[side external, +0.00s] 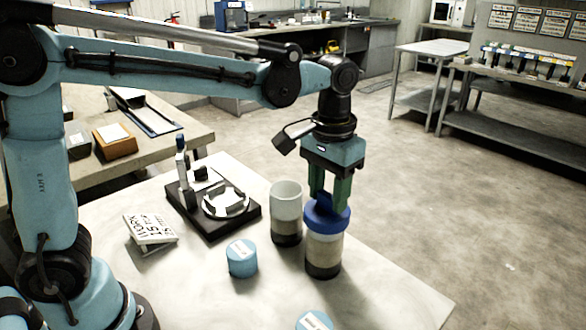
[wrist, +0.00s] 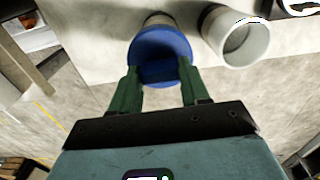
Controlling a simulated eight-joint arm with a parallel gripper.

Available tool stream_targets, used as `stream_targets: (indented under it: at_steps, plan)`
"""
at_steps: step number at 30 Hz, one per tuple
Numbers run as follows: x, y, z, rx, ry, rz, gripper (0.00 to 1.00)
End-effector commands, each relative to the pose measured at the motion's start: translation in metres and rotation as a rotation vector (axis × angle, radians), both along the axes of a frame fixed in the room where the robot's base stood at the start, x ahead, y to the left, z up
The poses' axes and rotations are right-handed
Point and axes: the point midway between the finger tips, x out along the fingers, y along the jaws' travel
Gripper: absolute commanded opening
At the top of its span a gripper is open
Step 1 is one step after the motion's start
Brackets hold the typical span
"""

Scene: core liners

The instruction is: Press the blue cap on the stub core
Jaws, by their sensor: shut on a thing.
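My gripper (side external: 329,192) points down with its green fingers shut on the blue cap (side external: 327,215). The cap is at the top of a clear-walled core tube (side external: 323,252) with tan and dark layers low inside, standing upright on the table. I cannot tell whether the cap is fully seated or only resting on the rim. In the wrist view the blue cap (wrist: 160,45) lies between the fingertips (wrist: 160,72) and hides most of the tube below. A second tube (side external: 286,212), open at the top, stands just left of it. I cannot tell from labels which is the stub core.
A short blue labelled cylinder (side external: 242,259) stands to the left, and another (side external: 314,321) is cut off at the bottom edge. A black instrument stand (side external: 213,205) and a small sign block (side external: 151,230) are farther left. The white table (side external: 395,295) is clear at right.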

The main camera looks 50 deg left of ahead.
Motion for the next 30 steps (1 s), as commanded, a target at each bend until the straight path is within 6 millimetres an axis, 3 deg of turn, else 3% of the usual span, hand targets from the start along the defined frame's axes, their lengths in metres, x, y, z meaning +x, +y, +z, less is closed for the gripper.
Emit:
stream_targets:
  at_steps: [30]
  plan:
    - [0.0,0.0,-0.016,0.0,0.0,0.0,0.21]
